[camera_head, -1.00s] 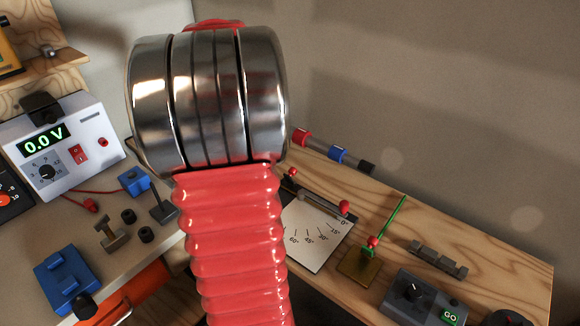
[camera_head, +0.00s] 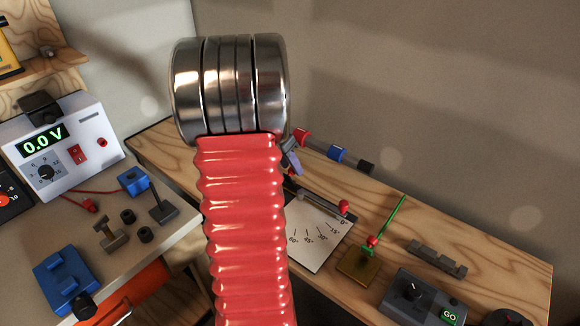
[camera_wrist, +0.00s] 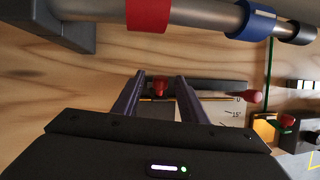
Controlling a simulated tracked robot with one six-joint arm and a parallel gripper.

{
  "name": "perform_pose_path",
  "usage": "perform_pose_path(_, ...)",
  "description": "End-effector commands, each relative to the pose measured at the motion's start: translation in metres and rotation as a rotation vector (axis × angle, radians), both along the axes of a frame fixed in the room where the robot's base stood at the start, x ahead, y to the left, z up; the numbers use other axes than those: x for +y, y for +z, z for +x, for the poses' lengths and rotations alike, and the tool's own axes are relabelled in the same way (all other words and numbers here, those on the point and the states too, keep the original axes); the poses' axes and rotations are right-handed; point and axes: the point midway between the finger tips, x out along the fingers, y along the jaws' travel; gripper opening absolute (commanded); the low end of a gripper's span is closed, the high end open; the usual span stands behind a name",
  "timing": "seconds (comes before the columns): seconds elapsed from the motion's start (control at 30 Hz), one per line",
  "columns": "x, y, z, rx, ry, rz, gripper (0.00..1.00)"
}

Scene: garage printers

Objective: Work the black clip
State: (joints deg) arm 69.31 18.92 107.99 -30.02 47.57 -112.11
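A black clip (camera_head: 366,167) sits at the right end of a grey rod in the head view, beyond a blue clip (camera_head: 338,155) and a red clip (camera_head: 302,137). In the wrist view the black clip (camera_wrist: 298,33) is at the upper right, beside the blue clip (camera_wrist: 250,24). My gripper (camera_wrist: 160,76) is open, with two separate fingers and nothing held. The fingers are below the rod in the picture, left of the blue and black clips. In the head view my arm hides most of my gripper (camera_head: 291,158).
A dial card with a red-knobbed lever (camera_head: 318,203) lies on the wooden bench below the rod. A brass plate with a green stick (camera_head: 360,266) and a grey GO box (camera_head: 425,297) stand to the right. A power supply (camera_head: 60,145) stands left.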

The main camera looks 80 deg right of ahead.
Motion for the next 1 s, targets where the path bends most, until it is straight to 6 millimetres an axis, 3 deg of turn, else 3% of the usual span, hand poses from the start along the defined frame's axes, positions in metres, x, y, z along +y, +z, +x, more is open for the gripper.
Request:
perform_pose_path(0.4, -0.0021, -0.0071, -0.0021, -0.001, 0.0, 0.0, 0.38)
perform_pose_path(0.9, -0.0022, -0.0069, -0.001, -0.001, 0.002, -0.001, 0.03)
perform_pose_path(1.0, 0.0038, -0.0064, -0.0003, -0.002, 0.003, -0.002, 0.0)
